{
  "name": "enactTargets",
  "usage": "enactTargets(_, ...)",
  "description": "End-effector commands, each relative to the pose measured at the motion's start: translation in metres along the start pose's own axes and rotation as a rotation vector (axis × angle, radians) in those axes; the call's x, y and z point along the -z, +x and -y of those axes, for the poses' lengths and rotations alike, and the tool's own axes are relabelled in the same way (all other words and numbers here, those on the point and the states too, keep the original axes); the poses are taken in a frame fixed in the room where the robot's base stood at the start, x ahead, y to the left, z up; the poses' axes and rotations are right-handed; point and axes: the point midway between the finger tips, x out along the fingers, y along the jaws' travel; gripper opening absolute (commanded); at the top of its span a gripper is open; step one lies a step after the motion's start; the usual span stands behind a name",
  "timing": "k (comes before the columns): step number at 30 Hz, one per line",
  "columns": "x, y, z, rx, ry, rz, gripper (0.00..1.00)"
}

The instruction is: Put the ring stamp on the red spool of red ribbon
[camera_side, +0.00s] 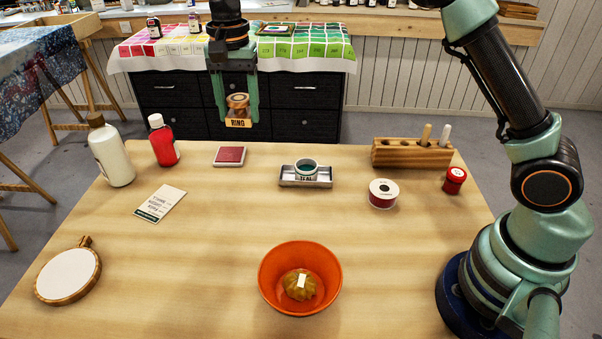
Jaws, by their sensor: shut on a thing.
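The ring stamp (237,103) is a small brown round piece with a yellow label reading RING. My gripper (238,112) is shut on it, with one green finger on each side, and holds it up in the air beyond the table's far edge as seen in the picture. The red spool of red ribbon (383,198) stands on the table right of centre, with a white top and a dark hole in its middle. The stamp is apart from the spool, up and to the left of it in the picture.
A metal tray (318,183) with a teal cup stands left of the spool. A wooden block (395,155) with pegs and a red jar (454,180) are behind and right. An orange bowl (270,277) is in front.

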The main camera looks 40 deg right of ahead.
Motion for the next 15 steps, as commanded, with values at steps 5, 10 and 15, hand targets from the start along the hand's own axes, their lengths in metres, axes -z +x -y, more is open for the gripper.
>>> enactTargets(5, 0.024, -0.020, -0.043, 0.004, 0.222, -0.002, 0.05)
enactTargets(10, 0.042, -0.036, -0.104, 0.004, 0.525, -0.001, 0.05)
enactTargets(15, 0.049, -0.045, -0.166, 0.004, 0.829, -0.001, 0.05)
